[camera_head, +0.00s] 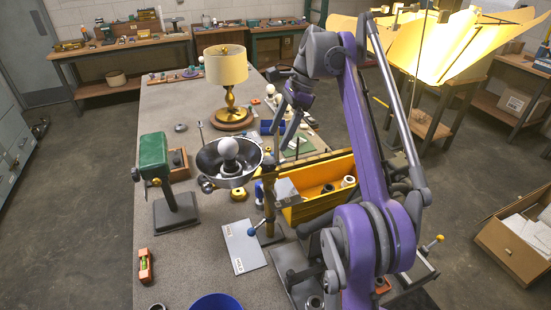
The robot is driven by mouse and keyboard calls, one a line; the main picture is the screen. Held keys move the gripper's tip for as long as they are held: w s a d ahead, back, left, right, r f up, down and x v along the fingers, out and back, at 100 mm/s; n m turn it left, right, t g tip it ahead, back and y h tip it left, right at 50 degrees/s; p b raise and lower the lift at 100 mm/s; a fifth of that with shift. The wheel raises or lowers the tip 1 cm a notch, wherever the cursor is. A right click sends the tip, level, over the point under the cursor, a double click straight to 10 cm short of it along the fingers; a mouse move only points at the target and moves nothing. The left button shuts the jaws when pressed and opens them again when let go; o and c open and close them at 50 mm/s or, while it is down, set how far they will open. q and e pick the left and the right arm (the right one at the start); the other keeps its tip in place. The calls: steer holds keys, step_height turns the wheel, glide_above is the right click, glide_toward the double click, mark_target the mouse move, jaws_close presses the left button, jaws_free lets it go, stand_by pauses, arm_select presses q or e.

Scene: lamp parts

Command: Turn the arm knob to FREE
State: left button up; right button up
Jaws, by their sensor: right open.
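A small lever with a blue ball end (251,231) sits low on a brass-coloured post (269,200), in front of the yellow bin. A metal bowl shade with a white bulb (229,160) stands left of the post. My right gripper (287,122) is open and empty, above the bench behind the shade, away from the lever. My left gripper is not in view.
A yellow bin (318,201) stands right of the post, partly behind my purple right arm. A green-headed stand (154,152) is on the left, an orange level (145,266) at the front left. A brass lamp (228,85) stands farther back. The bench's left front is mostly clear.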

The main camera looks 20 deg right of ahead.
mark_target(269, 160)
steer(key=x, duration=0.2)
steer(key=b+x, duration=0.1)
steer(key=x, duration=0.1)
steer(key=s+x, duration=0.1)
steer(key=x, duration=0.1)
steer(key=shift+f+b, duration=0.1)
steer(key=shift+b, duration=0.2)
steer(key=shift+w+a+f, duration=0.25)
steer(key=shift+f, duration=0.2)
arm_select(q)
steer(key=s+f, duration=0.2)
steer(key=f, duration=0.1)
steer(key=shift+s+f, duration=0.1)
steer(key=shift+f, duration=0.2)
